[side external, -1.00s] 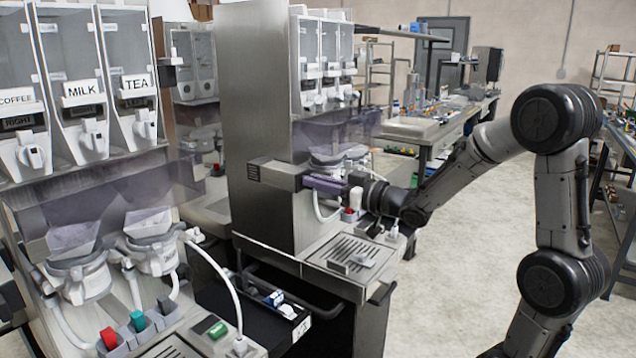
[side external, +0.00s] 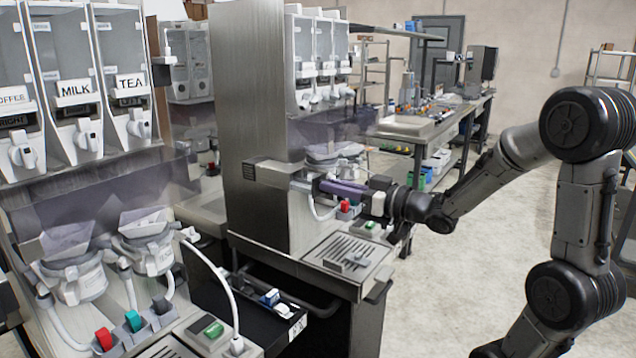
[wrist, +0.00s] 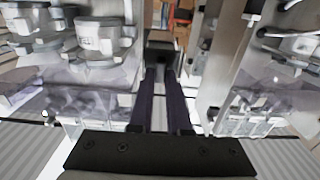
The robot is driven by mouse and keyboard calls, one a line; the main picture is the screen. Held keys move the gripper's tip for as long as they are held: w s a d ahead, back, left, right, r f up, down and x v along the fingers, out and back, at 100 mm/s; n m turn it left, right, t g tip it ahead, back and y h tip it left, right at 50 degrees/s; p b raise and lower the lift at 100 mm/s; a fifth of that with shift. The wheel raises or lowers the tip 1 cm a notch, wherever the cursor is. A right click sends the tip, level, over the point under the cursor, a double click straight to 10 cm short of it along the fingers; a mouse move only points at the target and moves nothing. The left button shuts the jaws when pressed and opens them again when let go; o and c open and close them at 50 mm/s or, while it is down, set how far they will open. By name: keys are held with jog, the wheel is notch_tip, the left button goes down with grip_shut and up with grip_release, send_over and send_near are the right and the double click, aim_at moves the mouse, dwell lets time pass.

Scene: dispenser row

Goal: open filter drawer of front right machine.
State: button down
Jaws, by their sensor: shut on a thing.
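The front right machine (side external: 258,110) is the tall metal dispenser in the middle of the side external view. A small light metal piece (side external: 301,187) shows between this box and my gripper (side external: 319,186). My gripper's long purple fingers point left at the machine and are shut on that piece. In the wrist view my gripper (wrist: 162,72) has its two fingers running forward to a dark block (wrist: 162,50) at their tips. The exact grip contact is too small to see.
A drip grate (side external: 350,250) lies below. Another dispenser (side external: 75,200) stands at the left.

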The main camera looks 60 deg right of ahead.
jog(key=s, duration=0.2)
jog(key=shift+s, duration=0.35)
jog(key=c, duration=0.9)
grip_release()
jog(key=shift+o, duration=0.2)
jog(key=s, duration=0.5)
notch_tip(320, 180, up, 7)
